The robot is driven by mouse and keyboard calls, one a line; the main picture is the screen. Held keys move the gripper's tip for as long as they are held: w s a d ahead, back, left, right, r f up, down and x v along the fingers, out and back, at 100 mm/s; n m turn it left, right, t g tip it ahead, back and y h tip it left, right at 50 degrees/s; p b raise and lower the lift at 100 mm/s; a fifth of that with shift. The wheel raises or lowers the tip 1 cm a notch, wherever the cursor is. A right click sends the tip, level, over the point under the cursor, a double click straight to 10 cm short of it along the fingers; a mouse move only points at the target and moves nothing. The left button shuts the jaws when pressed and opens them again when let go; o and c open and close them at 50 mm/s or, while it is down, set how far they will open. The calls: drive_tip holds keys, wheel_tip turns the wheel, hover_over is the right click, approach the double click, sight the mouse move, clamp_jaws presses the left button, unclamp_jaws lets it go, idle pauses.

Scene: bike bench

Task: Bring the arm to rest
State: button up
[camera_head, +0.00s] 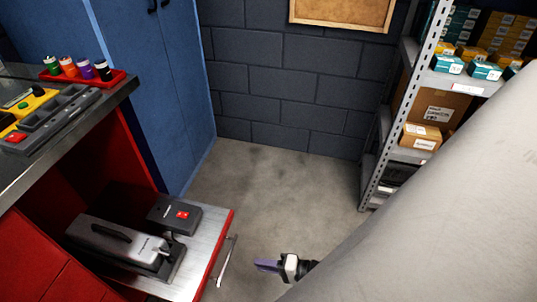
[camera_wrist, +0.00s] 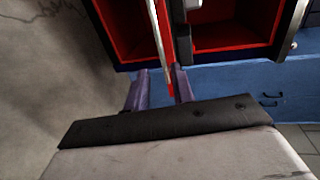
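My gripper (camera_head: 268,265) shows in the head view low in the middle, over the grey floor and just right of the open drawer's handle (camera_head: 227,261). In the wrist view the two purple fingers of my gripper (camera_wrist: 158,92) stand apart with nothing held between them. The drawer front edge (camera_wrist: 158,40) shows beyond and between the fingers. Whether a finger touches the handle I cannot tell, but in the head view they look apart. My pale arm fills the lower right of the head view and hides what is behind it.
The open drawer (camera_head: 205,252) holds a grey tool case (camera_head: 122,245) and a dark box with a red switch (camera_head: 174,213). The workbench (camera_head: 95,100) carries a red bottle tray (camera_head: 118,75). A loaded shelf (camera_head: 376,165) stands right. The floor (camera_head: 280,190) between is clear.

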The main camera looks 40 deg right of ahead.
drive_tip(key=shift+s+d+r, duration=0.1)
drive_tip(key=shift+s+d, duration=0.3)
drive_tip(key=shift+s, duration=0.15)
